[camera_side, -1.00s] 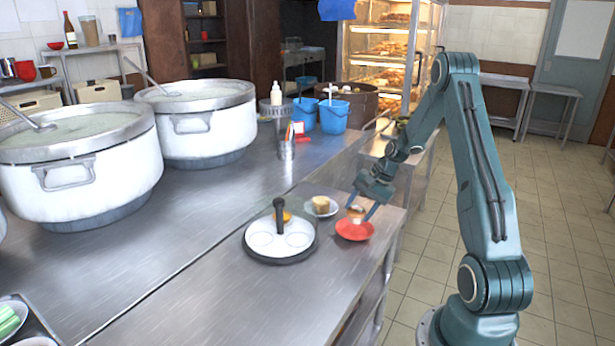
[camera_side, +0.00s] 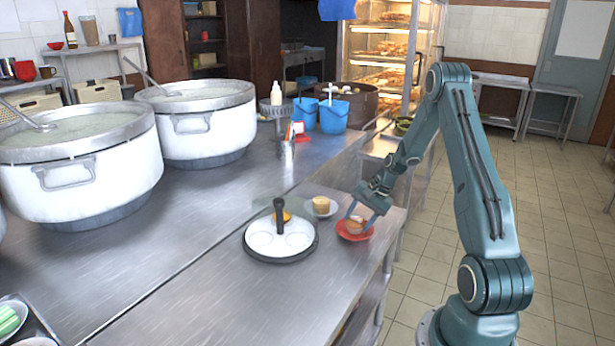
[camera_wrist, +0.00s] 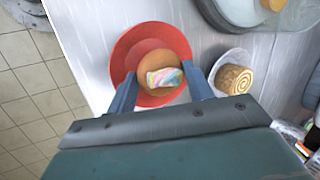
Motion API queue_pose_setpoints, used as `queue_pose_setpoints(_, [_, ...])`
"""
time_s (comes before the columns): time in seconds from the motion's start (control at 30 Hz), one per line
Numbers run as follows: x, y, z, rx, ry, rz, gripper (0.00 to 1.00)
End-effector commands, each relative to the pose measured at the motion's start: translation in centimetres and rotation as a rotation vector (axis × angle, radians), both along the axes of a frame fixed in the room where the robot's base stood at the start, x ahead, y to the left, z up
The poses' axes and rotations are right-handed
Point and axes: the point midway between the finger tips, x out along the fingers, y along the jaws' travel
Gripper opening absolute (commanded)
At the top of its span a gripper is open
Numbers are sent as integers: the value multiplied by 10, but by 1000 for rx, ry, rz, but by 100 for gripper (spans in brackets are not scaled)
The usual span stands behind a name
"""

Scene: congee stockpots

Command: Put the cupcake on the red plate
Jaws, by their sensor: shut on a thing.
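The cupcake (camera_side: 356,225) is brown with a pastel pink, green and white top. It is upright at the red plate (camera_side: 343,234), near the right edge of the counter. My gripper (camera_side: 359,219) is shut on the cupcake, one finger on each side. In the wrist view, my gripper (camera_wrist: 163,84) points down with the cupcake (camera_wrist: 164,50) between its fingertips, within the outline of the red plate (camera_wrist: 122,62). The cupcake is very low over the plate or touching it; I cannot tell which.
A small white plate with a rolled pastry (camera_side: 321,204) stands just behind the red plate. Large stockpots (camera_side: 205,120) stand farther left.

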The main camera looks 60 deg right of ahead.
Motion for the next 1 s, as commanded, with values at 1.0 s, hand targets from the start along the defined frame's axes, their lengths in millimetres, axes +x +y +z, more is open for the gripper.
queue_pose_setpoints(1.0, [0, 0, -7, 0, 0, 0, 67])
